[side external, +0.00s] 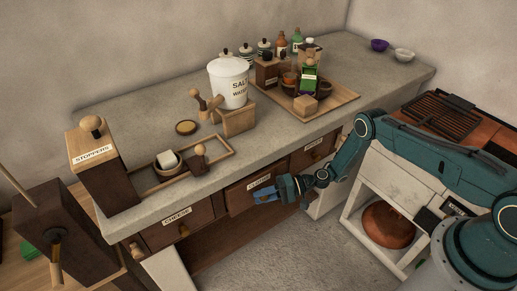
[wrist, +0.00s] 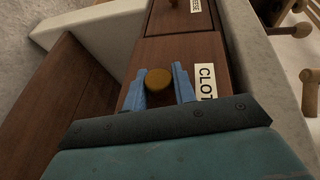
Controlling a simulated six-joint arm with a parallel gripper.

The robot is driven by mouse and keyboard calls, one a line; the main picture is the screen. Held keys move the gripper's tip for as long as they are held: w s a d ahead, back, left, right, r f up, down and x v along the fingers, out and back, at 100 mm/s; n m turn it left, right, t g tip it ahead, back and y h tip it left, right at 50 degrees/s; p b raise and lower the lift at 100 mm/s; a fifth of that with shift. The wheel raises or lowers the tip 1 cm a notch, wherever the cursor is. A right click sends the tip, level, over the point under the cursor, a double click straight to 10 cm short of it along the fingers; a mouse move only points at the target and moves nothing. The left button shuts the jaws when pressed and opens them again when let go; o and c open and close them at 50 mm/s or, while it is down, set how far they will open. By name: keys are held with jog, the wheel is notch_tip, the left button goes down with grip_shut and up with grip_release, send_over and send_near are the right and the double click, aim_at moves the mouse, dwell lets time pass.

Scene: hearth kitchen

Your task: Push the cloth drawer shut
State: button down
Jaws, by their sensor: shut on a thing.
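The cloth drawer (side external: 238,199) is the middle drawer under the counter, with a dark wooden front and a white label partly reading "CLOT" in the wrist view (wrist: 206,84). Its round wooden knob (wrist: 158,80) sits between my fingers. My gripper (side external: 268,194) is at the drawer front, its blue fingers shut on the knob; it also shows in the wrist view (wrist: 158,88). In the side view my gripper hides the knob. The drawer front seems to stand slightly proud of its neighbours, but I cannot tell how far.
The cheese drawer (side external: 180,222) is to the left and another labelled drawer (side external: 313,151) to the right. On the counter stand a salt water crock (side external: 229,84), a stoppers box (side external: 96,160) and a wooden tray (side external: 340,98). The floor before the drawers is clear.

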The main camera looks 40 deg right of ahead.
aim_at(258, 187)
jog(key=shift+w, duration=1.65)
jog(key=shift+w+r, duration=0.1)
jog(key=shift+w, duration=0.05)
jog(key=c, duration=1.3)
grip_release()
jog(key=shift+o, duration=0.9)
jog(key=shift+d+r, duration=0.1)
jog(key=shift+d, duration=0.15)
jog(key=v, duration=1.3)
jog(key=shift+s, duration=0.35)
jog(key=shift+d, duration=0.1)
